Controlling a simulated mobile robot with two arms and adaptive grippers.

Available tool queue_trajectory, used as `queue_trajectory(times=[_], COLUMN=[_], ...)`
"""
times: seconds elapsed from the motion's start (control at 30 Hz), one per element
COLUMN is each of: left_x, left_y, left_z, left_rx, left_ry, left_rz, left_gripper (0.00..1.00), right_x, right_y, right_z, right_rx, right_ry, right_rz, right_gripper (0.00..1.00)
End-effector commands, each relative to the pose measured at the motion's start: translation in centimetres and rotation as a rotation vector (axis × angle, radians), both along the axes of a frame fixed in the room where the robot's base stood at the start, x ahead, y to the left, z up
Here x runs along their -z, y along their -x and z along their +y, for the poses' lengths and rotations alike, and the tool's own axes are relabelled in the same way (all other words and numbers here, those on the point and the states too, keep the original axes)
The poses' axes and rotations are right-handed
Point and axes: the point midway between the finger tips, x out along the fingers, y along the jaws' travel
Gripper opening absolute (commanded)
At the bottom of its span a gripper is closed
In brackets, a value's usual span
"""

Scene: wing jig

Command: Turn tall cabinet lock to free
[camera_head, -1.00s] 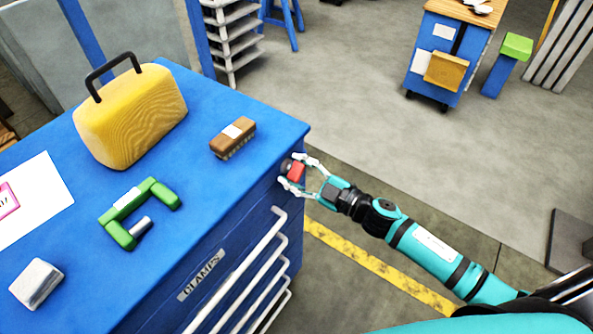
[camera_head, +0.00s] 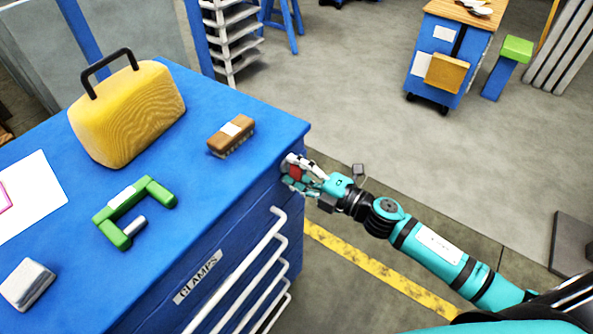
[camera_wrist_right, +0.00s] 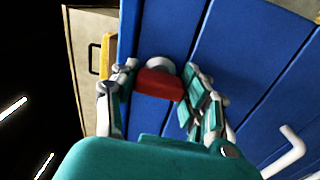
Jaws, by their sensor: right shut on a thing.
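The lock is a red knob (camera_head: 295,174) on a round grey base, on the face of the blue cabinet (camera_head: 236,219) near its top right corner. In the right wrist view the red knob (camera_wrist_right: 158,85) sits between the two fingers, with its grey base (camera_wrist_right: 161,65) behind it. My right gripper (camera_head: 292,172) is shut on the red knob, and its wrist is rolled. The fingers partly hide the knob in the head view. My left gripper is not in view.
On the cabinet top are a yellow case (camera_head: 128,115), a brown brush (camera_head: 231,136), a green clamp (camera_head: 125,220), a grey block (camera_head: 27,285) and a white sheet. White drawer handles (camera_head: 250,262) stick out below the lock.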

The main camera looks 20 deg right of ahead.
Motion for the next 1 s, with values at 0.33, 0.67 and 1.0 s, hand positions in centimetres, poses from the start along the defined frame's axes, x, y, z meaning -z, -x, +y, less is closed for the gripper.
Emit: queue_trajectory(times=[0.33,0.67,1.0], left_x=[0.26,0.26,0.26], left_y=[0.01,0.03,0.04], left_z=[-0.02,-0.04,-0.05], left_rx=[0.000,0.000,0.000], left_ry=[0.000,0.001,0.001], left_rz=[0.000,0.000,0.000], left_gripper=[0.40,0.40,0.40], right_x=[0.10,0.11,0.07], right_y=[0.04,0.05,0.03], right_z=[0.02,0.02,0.01], right_rx=[-0.001,-0.001,-0.001], right_ry=[0.062,0.067,0.064], right_rz=[-0.046,-0.050,-0.049], right_gripper=[0.13,0.13,0.69])
